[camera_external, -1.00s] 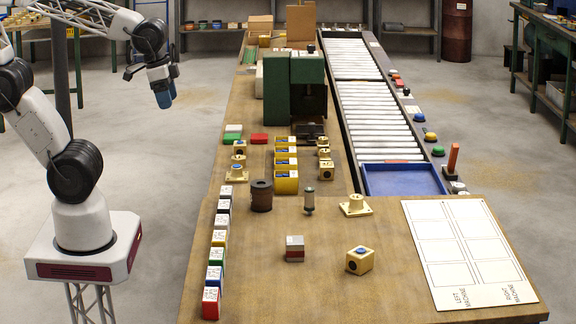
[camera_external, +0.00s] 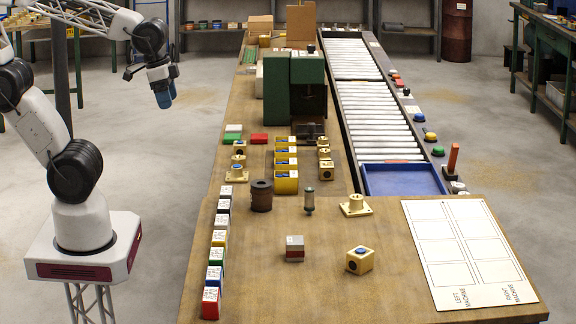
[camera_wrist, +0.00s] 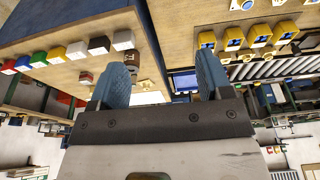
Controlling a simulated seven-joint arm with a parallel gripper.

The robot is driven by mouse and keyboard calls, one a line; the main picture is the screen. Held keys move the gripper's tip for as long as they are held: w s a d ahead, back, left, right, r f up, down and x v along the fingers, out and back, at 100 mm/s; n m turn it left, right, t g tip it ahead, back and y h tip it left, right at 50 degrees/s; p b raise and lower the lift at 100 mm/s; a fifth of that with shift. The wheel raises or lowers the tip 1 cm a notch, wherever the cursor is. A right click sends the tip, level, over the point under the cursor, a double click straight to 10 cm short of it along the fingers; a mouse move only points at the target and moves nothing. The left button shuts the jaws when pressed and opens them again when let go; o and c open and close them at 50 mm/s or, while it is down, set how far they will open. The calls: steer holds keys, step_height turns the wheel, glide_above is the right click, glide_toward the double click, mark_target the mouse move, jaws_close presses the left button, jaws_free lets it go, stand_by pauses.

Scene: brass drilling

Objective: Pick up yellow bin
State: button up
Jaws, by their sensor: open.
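Several yellow bins stand in a row on the wooden bench in the external view; the nearest yellow bin (camera_external: 286,182) shows its open front, with the others right behind it. In the wrist view a row of yellow bins also shows at the upper right, one of them a yellow bin (camera_wrist: 233,38). My gripper (camera_external: 165,96) hangs in the air left of the bench, well apart from the bins, with its blue fingers pointing down. In the wrist view my gripper (camera_wrist: 160,80) has its two blue fingers spread wide with nothing held between them.
A dark cylinder (camera_external: 261,196) and a small metal-topped cylinder (camera_external: 309,200) stand close in front of the bins. A green machine (camera_external: 294,88) stands behind them. Several coloured blocks line the bench's left edge. A roller conveyor (camera_external: 375,110) with a blue tray (camera_external: 403,181) lies right.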

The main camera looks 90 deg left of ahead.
steer(key=o, duration=0.5)
steer(key=shift+w, duration=0.1)
steer(key=m+g, duration=0.3)
steer(key=m, duration=1.4)
glide_above(286, 182)
steer(key=a, duration=0.3)
step_height(286, 182, down, 22)
steer(key=shift+f+m, duration=0.1)
steer(key=shift+m, duration=0.3)
steer(key=shift+f, duration=1.3)
